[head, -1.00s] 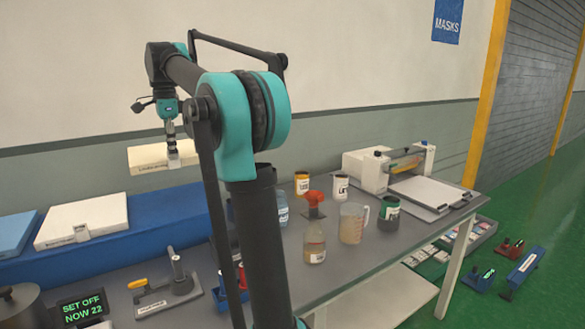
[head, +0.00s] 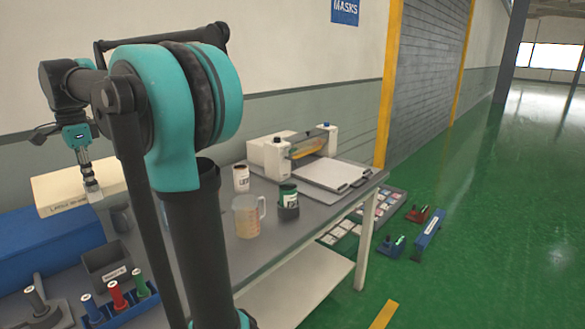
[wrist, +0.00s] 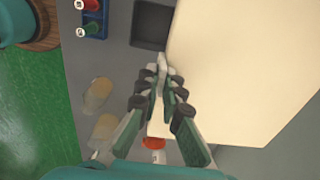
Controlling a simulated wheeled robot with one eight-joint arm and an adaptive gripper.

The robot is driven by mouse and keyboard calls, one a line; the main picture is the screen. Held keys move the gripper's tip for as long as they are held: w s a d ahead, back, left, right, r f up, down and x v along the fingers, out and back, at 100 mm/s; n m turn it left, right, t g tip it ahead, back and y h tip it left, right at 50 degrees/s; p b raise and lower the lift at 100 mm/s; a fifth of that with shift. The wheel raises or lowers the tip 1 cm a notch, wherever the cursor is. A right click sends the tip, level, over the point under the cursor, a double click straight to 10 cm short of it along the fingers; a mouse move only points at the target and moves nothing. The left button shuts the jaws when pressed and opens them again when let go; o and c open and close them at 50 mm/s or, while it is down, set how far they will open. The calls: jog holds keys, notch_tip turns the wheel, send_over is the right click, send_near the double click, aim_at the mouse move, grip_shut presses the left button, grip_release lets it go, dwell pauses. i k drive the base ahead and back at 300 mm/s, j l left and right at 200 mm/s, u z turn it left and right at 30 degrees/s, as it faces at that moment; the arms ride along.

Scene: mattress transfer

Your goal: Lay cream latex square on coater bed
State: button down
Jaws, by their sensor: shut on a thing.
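The cream latex square (head: 58,192) is a thick pale slab with lettering on its front edge, held level above the bench at the left of the head view. It fills much of the right side of the wrist view (wrist: 245,65). My gripper (head: 92,190) is shut on its near edge, and its fingers meet at that edge in the wrist view (wrist: 163,68). The coater (head: 268,155) stands at the bench's far right end. Its flat white bed (head: 318,174) looks bare and lies well to the right of the square.

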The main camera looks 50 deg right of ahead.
aim_at(331, 171)
jog(key=k+l, duration=0.1)
jog(key=l, duration=0.5)
jog(key=k+l, duration=0.1)
jog(key=l, duration=1.1)
jog(key=k+l, duration=0.15)
jog(key=l, duration=0.45)
jog(key=k+l, duration=0.1)
jog(key=l, duration=0.5)
jog(key=k+l, duration=0.1)
jog(key=l, duration=0.5)
jog(key=k+l, duration=0.1)
jog(key=l, duration=1.1)
jog(key=k, duration=0.05)
